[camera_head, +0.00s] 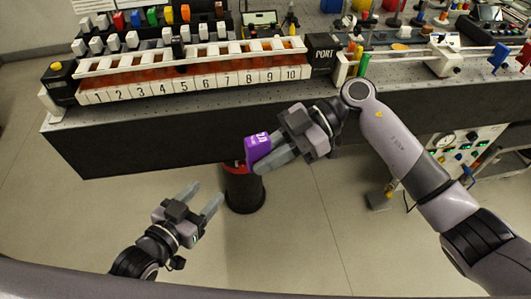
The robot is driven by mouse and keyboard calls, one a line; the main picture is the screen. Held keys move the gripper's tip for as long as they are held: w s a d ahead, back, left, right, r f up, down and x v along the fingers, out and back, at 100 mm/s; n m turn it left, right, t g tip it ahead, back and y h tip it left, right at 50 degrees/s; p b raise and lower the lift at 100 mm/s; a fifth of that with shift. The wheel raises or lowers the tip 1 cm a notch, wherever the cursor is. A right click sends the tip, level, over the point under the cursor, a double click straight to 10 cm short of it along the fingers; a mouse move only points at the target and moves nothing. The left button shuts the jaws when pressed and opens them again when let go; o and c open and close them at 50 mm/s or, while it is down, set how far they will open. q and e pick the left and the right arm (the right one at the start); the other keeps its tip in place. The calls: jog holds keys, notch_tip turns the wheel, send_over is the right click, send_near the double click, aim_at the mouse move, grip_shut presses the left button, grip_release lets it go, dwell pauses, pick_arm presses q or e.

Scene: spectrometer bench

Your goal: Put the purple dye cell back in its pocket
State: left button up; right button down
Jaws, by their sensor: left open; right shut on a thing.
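The purple dye cell (257,147) is a small purple block with white marking on its top. My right gripper (267,157) is shut on it and holds it in front of the bench's front edge, over the floor side. The numbered rack (192,83), white with orange-brown insides and pockets marked 1 to 10, lies along the bench top, up and left of the cell. Which pocket is the purple cell's cannot be told. My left gripper (204,196) is open and empty, low in front of the bench, apart from the cell.
Several coloured cells with white caps (152,17) stand in rows behind the rack. A black PORT box (322,52) stands at the rack's right end. A dark red-topped bin (243,190) stands on the floor below the cell.

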jog(key=shift+d+r, duration=0.2)
jog(key=shift+r, duration=0.15)
pick_arm(q)
jog(key=s+a+f+n+g+y, duration=0.2)
jog(key=s+a+f+g+y, duration=0.1)
jog(key=s+f, duration=0.6)
jog(key=shift+s+a+f+y, duration=0.35)
jog(key=shift+a+f, duration=0.25)
jog(key=shift+a, duration=0.1)
pick_arm(e)
jog(key=d+r+m+t+h, duration=0.1)
jog(key=d+m+t, duration=1.1)
jog(key=d, duration=1.1)
jog(key=shift+w+d+r+t, duration=0.25)
jog(key=shift+r+t, duration=0.15)
jog(key=shift+t, duration=0.5)
jog(key=shift+a, duration=0.15)
